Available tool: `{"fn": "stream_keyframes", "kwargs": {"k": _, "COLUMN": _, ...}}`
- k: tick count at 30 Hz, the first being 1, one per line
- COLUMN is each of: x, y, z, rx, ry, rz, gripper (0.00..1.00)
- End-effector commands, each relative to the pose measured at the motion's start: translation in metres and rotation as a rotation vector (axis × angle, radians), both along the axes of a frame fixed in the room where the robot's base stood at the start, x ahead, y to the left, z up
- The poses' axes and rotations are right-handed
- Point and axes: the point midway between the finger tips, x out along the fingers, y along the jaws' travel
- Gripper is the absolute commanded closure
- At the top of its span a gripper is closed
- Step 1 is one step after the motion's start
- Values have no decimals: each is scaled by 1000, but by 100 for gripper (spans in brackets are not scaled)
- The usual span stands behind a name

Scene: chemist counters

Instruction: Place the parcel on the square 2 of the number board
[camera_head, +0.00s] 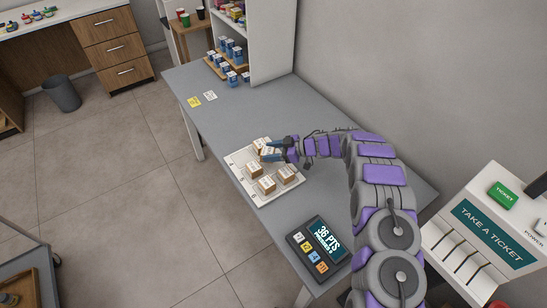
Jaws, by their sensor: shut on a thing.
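The number board (280,195) is a pale flat board on the grey counter. Several small brown parcels with white labels are on it, including a left one (253,171), a front one (267,185) and a right one (286,176). My gripper (270,152) comes in from the right over the far part of the board. It is shut on a parcel (265,145); whether that parcel touches the board I cannot tell. Small dark marks show along the board's left edge, too small to read surely. Square 2 cannot be made out, and the gripper hides part of the board.
A keypad with a "36 PTS" display (318,246) stands at the counter's near end. Yellow and white cards (202,99) and blue-white boxes (232,60) are farther back. A ticket machine (485,230) stands at right. The counter (230,115) is clear between cards and board.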

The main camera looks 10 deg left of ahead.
Motion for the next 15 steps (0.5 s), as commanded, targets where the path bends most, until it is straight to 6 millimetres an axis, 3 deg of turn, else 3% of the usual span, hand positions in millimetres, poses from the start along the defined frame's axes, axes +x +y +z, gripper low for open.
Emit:
{"fn": "stream_keyframes", "kwargs": {"k": 6, "x": 7, "y": -10, "z": -2, "rx": 6, "ry": 0, "rz": -3, "gripper": 75}}
{"fn": "stream_keyframes", "kwargs": {"k": 15, "x": 6, "y": -3, "z": -37, "rx": -1, "ry": 0, "rz": -1, "gripper": 75}}
